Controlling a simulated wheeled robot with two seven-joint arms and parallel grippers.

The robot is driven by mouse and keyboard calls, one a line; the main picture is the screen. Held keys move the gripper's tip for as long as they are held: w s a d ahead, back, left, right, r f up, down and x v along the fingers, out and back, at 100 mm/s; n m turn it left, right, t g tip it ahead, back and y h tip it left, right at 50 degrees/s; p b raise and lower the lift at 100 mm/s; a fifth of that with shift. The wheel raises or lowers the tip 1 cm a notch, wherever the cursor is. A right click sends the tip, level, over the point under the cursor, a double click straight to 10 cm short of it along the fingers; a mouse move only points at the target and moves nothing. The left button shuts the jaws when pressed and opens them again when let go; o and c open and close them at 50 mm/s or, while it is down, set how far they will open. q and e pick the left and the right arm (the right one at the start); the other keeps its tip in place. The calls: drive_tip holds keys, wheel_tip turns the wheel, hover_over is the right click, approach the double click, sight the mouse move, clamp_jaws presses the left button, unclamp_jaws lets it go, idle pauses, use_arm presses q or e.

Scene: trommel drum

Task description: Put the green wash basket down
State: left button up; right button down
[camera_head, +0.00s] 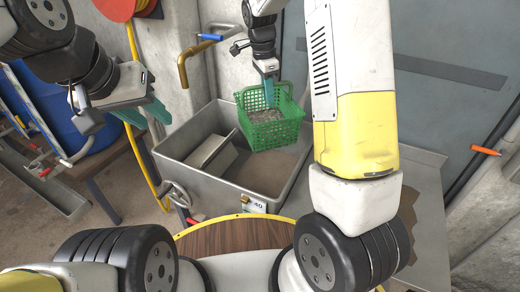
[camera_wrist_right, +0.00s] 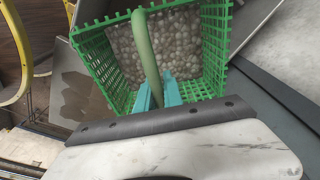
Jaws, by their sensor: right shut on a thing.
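The green wash basket (camera_head: 270,122) hangs from my right gripper (camera_head: 268,88) over the right part of a grey tub. Pale pebbles lie inside it. In the right wrist view the basket (camera_wrist_right: 112,72) fills the upper middle, and my right gripper (camera_wrist_right: 158,95) is shut on its green handle (camera_wrist_right: 146,50). The head view does not clearly show whether the basket's bottom touches anything. My left gripper (camera_head: 150,110) is at the left, apart from the basket, with its teal fingers spread and nothing seen between them.
The grey tub (camera_head: 180,140) has a pale tray (camera_head: 213,150) inside at its left. A yellow bent pipe (camera_head: 190,62) and a blue-handled tap (camera_head: 210,37) are on the wall behind. A blue barrel (camera_head: 75,110) stands at the left. A metal worktop (camera_head: 425,200) lies at the right.

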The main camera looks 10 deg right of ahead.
wheel_tip(320, 180, down, 26)
idle(0.5)
drive_tip(key=shift+f, duration=0.15)
drive_tip(key=c, duration=1.5)
unclamp_jaws()
drive_tip(key=shift+f, duration=0.1)
